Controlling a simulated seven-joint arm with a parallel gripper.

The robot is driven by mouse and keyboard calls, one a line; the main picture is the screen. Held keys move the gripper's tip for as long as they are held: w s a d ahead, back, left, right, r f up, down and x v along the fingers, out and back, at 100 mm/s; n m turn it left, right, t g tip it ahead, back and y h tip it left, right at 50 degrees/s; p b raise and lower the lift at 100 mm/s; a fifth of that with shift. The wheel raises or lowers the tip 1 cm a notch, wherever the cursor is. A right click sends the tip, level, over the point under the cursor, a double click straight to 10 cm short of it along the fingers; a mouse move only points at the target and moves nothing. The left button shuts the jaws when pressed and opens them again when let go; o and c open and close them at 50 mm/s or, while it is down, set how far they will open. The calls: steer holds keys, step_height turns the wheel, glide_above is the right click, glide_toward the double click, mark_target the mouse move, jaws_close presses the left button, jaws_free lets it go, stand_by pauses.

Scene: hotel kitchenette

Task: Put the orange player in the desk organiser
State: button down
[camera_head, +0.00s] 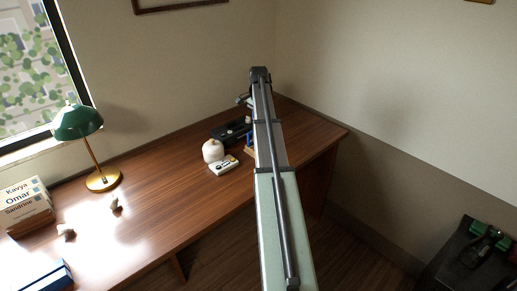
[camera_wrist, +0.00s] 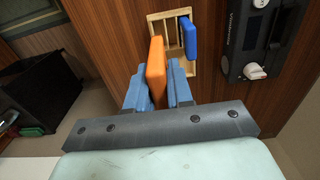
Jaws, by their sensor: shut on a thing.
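The orange player (camera_wrist: 156,62), a flat orange slab, is between the blue fingers of my gripper (camera_wrist: 158,84), which is shut on it. The desk organiser (camera_wrist: 158,30) is a pale wooden tray with slots, just beyond the player in the wrist view. A blue flat item (camera_wrist: 189,38) stands in its right part. The player overlaps the organiser's left part in the picture; I cannot tell whether its tip is above or inside a slot. In the head view my arm hides the gripper, the player and most of the organiser.
A black device (camera_head: 229,131) lies beside the organiser, with a white round object (camera_head: 212,151) and a small white device (camera_head: 223,165) in front. A green lamp (camera_head: 78,122) stands farther left on the wooden desk (camera_head: 165,186). The desk's right edge is close to my arm.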

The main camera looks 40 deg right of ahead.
steer(key=shift+f, duration=4.8)
steer(key=c, duration=1)
jaws_free()
steer(key=shift+f, duration=0.1)
step_height(320, 180, up, 12)
steer(key=shift+r, duration=0.15)
